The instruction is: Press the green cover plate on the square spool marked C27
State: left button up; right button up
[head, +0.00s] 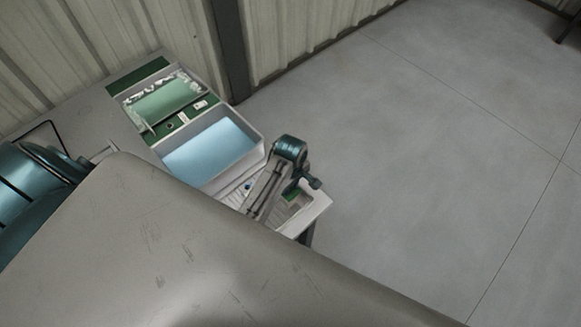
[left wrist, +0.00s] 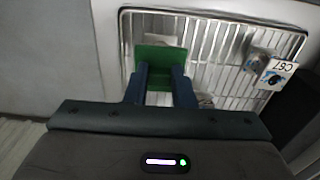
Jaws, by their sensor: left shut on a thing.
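A green cover plate (left wrist: 160,57) shows in the left wrist view over a wire rack (left wrist: 215,42). My left gripper (left wrist: 160,70) is shut on the plate, one blue finger at each side. In the head view my left gripper (head: 300,187) is low over the right end of the bench, with a bit of green (head: 292,195) beside it. A white tag (left wrist: 279,73) hangs by a metal fitting at the rack's right. Its lettering is turned and too small to read surely. I cannot make out the square spool under the plate and fingers. My right gripper is not in view.
On the bench (head: 87,120), a grey tray with a blue floor (head: 212,150) stands behind the gripper. Beyond it is a tray with a pale green floor (head: 167,100). A corrugated wall (head: 290,30) is behind. The floor (head: 430,150) at right is clear.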

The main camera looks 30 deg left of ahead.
pick_arm(q)
jog(key=shift+f, duration=0.65)
dwell(0.8)
jog(key=o, duration=1.4)
jog(key=shift+o, duration=0.2)
jog(key=shift+r, duration=4)
grip_shut()
